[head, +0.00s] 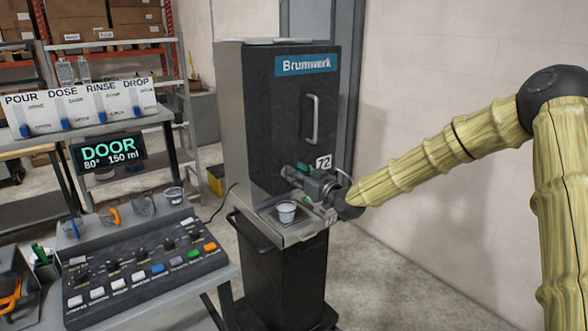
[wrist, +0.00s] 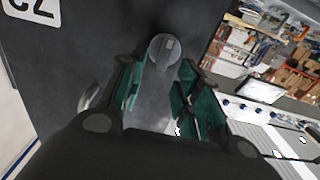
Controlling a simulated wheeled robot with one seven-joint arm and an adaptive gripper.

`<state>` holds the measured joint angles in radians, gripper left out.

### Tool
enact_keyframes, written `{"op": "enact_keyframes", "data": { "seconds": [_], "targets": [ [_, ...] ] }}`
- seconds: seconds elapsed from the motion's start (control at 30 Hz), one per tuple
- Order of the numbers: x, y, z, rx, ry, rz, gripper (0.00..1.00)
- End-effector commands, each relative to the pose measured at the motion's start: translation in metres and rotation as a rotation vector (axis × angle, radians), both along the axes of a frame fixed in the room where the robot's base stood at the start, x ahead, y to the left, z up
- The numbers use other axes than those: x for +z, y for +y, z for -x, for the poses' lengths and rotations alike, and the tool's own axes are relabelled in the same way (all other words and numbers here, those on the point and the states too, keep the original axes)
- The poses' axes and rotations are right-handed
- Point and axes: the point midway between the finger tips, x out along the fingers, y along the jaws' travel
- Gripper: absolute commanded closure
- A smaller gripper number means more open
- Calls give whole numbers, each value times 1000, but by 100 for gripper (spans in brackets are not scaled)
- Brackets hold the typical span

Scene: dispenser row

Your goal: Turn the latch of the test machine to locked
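The test machine (head: 270,110) is a tall dark cabinet with grey sides, labelled Brumwerk, with a bar handle on its closed-looking front. A round grey knob with a raised grip, apparently the latch (wrist: 164,48), stands on the dark front in the wrist view. My gripper (wrist: 156,78) is open, with its green-padded fingers apart on either side below the knob. I see no clear contact with the knob. In the head view my gripper (head: 300,184) is at the lower front of the machine, beside the number 72 plate, and largely hides the latch.
A white cup (head: 287,210) stands on the machine's tray just below my gripper. A control panel (head: 145,270) with coloured buttons is at the lower left. A display (head: 108,151) reads DOOR, 80°, 150 ml. Bare wall (head: 450,80) and floor lie to the right.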

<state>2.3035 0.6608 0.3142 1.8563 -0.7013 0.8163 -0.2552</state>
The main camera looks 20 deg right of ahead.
Motion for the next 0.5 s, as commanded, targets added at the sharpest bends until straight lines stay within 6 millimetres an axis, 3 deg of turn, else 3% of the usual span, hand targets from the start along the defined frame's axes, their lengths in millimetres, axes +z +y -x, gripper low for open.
{"op": "enact_keyframes", "data": {
  "seconds": [0.2,0.5],
  "targets": [
    [1,6,-16,0,0,0,67],
    [0,7,-20,0,0,0,67]
  ]
}}
